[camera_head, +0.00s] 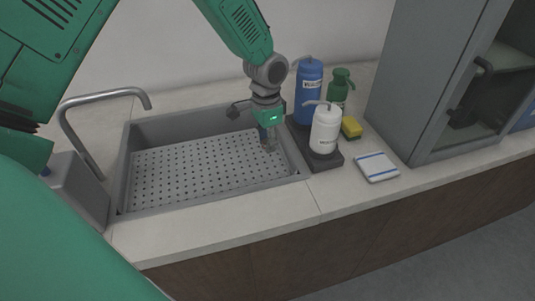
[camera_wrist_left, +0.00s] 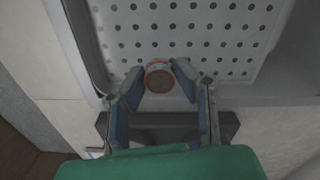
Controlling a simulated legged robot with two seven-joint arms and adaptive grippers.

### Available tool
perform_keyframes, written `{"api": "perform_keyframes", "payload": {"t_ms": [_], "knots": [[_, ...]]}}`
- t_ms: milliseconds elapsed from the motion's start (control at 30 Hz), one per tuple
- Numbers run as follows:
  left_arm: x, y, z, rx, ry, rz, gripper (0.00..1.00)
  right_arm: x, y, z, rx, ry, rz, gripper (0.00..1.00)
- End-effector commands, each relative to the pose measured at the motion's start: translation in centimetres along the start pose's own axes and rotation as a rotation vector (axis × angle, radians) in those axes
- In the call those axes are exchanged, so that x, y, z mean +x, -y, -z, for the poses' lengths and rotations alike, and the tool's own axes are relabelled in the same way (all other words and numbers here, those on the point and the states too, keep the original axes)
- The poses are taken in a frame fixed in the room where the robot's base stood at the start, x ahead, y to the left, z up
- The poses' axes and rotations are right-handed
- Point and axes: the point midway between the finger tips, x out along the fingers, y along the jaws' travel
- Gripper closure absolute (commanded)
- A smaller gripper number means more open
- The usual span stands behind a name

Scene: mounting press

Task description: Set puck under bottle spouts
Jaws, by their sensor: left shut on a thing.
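My left gripper (camera_head: 267,143) reaches down over the right end of the sink. In the left wrist view its blue fingertips are shut on the puck (camera_wrist_left: 159,82), a small round brown-grey piece with an orange rim. The puck is over the perforated plate, close to the sink's edge. In the head view the puck is too hidden to make out. The bottles stand just right of the gripper: a blue one (camera_head: 309,92), a green one (camera_head: 338,88) and a white one (camera_head: 325,130) with a spout on top. My right gripper is not in view.
The sink (camera_head: 215,198) holds a white perforated plate (camera_head: 190,168). The bottles stand on a dark tray (camera_head: 325,162). A yellow sponge (camera_head: 352,127) and a folded striped cloth (camera_head: 377,167) lie to the right, before a grey cabinet (camera_head: 425,80). A faucet (camera_head: 100,98) stands at left.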

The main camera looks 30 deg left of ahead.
Motion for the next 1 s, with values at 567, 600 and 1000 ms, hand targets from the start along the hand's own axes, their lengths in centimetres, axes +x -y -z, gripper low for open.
{"api": "perform_keyframes", "payload": {"t_ms": [567, 600, 1000], "knots": [[4.6, -0.3, 0.3, -0.002, 0.000, 0.005, 0.98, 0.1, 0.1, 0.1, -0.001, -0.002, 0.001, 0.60], [4.6, -0.3, 0.2, -0.002, 0.001, 0.005, 0.98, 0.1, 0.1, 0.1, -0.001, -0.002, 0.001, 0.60], [5.2, 0.3, -0.1, -0.004, -0.004, -0.001, 0.54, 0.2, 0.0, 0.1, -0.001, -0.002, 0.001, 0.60]]}}
